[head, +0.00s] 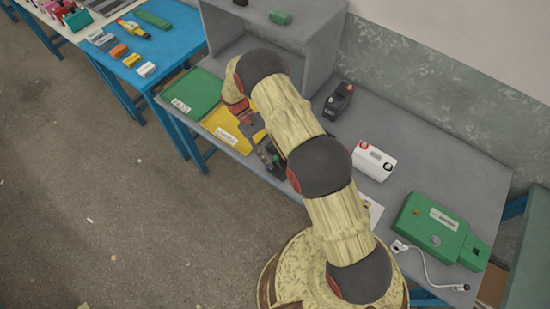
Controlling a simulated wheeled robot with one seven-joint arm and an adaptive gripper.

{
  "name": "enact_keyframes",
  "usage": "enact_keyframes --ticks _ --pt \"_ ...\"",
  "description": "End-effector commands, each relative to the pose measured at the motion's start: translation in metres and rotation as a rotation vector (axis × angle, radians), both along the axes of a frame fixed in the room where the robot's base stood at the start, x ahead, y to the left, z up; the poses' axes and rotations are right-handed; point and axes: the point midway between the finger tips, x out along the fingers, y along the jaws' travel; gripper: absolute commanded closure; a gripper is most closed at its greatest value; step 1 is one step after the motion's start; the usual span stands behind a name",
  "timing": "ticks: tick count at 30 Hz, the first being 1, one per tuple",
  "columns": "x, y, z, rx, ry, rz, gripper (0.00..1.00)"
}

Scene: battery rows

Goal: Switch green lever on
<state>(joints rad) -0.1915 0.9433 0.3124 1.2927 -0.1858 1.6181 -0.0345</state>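I cannot make out a green lever for certain. A dark device (269,160) with small green and red parts sits at the front edge of the grey table, partly behind my arm. My gripper (255,124) seems to be just above and left of it, over the yellow mat, mostly hidden by my arm. Its fingers are too small and covered to show whether they are open or touching anything. A green box (420,226) with a white label and small knobs lies at the right end of the table, well away from my gripper.
The grey table (420,170) also bears a white battery (373,160), a dark battery (338,101), a green mat (190,95) and a yellow mat (222,123). A grey shelf (320,45) stands behind. A white cable (428,268) lies front right. A blue table (172,40) is at left.

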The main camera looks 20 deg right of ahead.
Motion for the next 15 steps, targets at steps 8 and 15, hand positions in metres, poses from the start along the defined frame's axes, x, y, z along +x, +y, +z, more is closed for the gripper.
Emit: enact_keyframes --ticks 8,15 --pt "0.042 0.018 0.025 0.002 -0.005 0.0 0.62" --pt "0.075 0.033 0.046 0.001 -0.003 0.0 0.62"
